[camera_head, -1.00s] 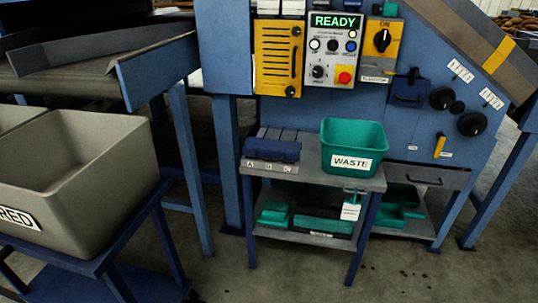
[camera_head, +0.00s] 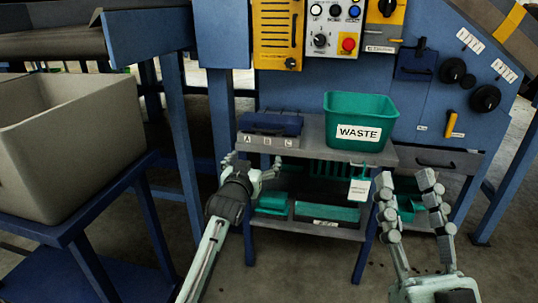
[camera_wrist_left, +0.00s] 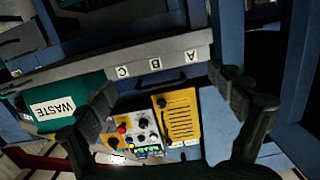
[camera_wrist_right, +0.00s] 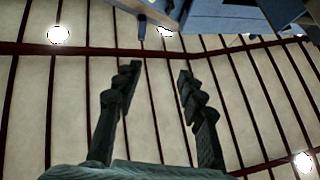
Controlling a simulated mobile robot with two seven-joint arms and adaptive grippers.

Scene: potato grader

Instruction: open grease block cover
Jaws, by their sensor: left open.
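A dark blue cover with a black handle (camera_head: 415,62) is closed on the blue machine panel, right of the switches. A dark blue block (camera_head: 271,123) lies on the A-B-C rack (camera_head: 266,142) on the side table. No label tells me which is the grease block cover. My left gripper (camera_head: 252,166) is open and empty, in front of and below the rack; its spread fingers show in the left wrist view (camera_wrist_left: 165,88). My right gripper (camera_head: 407,180) is open and empty, pointing up in front of the table's right side. It also shows in the right wrist view (camera_wrist_right: 158,72).
A green WASTE bin (camera_head: 360,118) stands on the table (camera_head: 310,130), with a white tag (camera_head: 359,190) hanging below. Green trays (camera_head: 326,212) lie on the lower shelf. A grey crate (camera_head: 70,150) is at left. Black knobs (camera_head: 485,97) and a yellow handle (camera_head: 450,124) are at right.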

